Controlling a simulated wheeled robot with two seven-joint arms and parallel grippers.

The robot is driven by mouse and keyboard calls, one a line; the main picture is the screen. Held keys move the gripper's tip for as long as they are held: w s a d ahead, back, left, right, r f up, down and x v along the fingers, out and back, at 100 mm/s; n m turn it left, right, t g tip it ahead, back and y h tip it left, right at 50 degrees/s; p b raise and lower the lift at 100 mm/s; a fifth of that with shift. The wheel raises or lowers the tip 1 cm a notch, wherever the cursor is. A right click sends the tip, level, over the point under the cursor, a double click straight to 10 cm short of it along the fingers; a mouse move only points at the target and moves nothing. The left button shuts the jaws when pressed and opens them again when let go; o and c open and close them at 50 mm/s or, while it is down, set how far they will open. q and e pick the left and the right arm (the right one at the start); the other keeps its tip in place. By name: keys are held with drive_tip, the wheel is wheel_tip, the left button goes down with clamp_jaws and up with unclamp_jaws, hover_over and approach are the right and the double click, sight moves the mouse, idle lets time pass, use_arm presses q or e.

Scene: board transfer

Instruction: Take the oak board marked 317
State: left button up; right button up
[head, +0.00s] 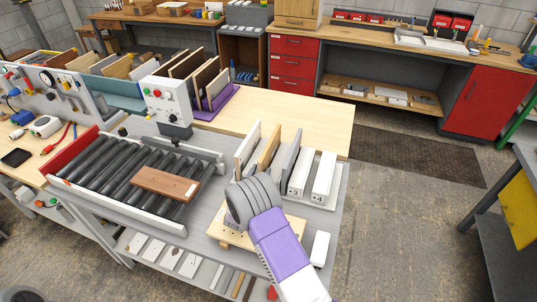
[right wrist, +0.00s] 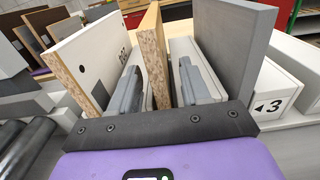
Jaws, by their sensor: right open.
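A tan, wood-coloured board (head: 269,147) stands upright between a white board (head: 246,150) and a grey board (head: 291,153) in the rack on the bench. I can read no 317 on any board. In the right wrist view the tan board (right wrist: 152,58) shows its speckled end edge. My right gripper (right wrist: 160,88) is open, with one finger on each side of this board and gaps visible beside it. The white board (right wrist: 85,62) is left of the fingers and the grey board (right wrist: 236,48) is right. In the head view the fingers are hidden behind my wrist. My left gripper is not in view.
White blocks (head: 323,178) fill the rack's right side; a label with an arrow and 3 (right wrist: 270,106) shows there. A brown board (head: 165,183) lies on the roller conveyor (head: 112,172). More boards stand in a purple rack (head: 216,104) behind. The pale table top (head: 300,112) is clear.

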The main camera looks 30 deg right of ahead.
sight(270, 156)
drive_tip(key=x, duration=0.4)
drive_tip(key=shift+w+d+f, duration=0.15)
drive_tip(key=shift+w+d, duration=0.1)
clamp_jaws()
drive_tip(key=shift+w, duration=0.1)
idle(1.1)
